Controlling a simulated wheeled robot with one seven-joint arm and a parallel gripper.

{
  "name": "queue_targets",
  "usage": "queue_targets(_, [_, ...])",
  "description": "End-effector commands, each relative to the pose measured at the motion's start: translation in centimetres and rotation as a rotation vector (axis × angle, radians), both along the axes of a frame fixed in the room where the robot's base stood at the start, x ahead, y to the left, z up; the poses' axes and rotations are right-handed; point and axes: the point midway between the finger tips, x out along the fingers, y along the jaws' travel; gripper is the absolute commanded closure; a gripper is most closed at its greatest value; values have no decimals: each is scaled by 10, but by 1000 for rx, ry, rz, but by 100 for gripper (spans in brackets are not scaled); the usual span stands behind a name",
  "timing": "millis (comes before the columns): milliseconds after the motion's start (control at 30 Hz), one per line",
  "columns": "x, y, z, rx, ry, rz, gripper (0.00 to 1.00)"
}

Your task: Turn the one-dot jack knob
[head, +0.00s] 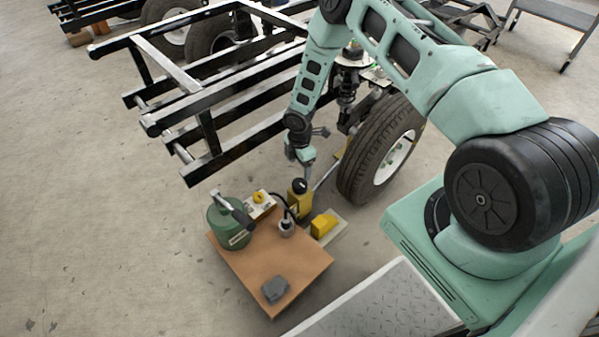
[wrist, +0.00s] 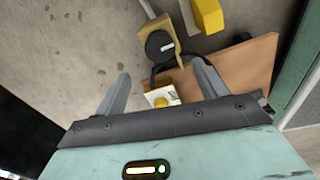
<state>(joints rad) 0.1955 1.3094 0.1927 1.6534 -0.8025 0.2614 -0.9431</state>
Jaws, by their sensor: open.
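A black round knob (wrist: 160,45) with a pale mark sits on a yellow jack block in the wrist view. The mark is too small for me to count dots. In the head view the black knob (head: 299,186) tops the yellow block (head: 300,204), beside the wooden board. A second, yellow knob (head: 259,197) sits on a pale box on the board; it also shows in the wrist view (wrist: 161,101). My gripper (wrist: 160,72) is open and empty, its fingers pointing toward the black knob without touching it. In the head view my gripper (head: 308,172) is just above the black knob.
The wooden board (head: 258,270) carries a green canister (head: 229,222), a grey block (head: 275,289) and a small pot with a black hose. A yellow wedge (head: 323,225) lies to the right. The wheel (head: 385,150) and black frame (head: 215,140) stand close behind.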

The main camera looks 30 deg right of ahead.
Motion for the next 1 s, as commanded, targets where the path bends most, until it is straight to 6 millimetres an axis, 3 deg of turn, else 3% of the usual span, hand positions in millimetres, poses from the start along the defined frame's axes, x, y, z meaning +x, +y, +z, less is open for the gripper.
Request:
queue_targets(33, [1,0,17,0,-2,0,28])
queue_targets(100, [1,0,31,0,-2,1,28])
queue_targets(333, [0,0,60,0,0,2,28])
queue_targets(1000, [0,0,66,0,0,1,28])
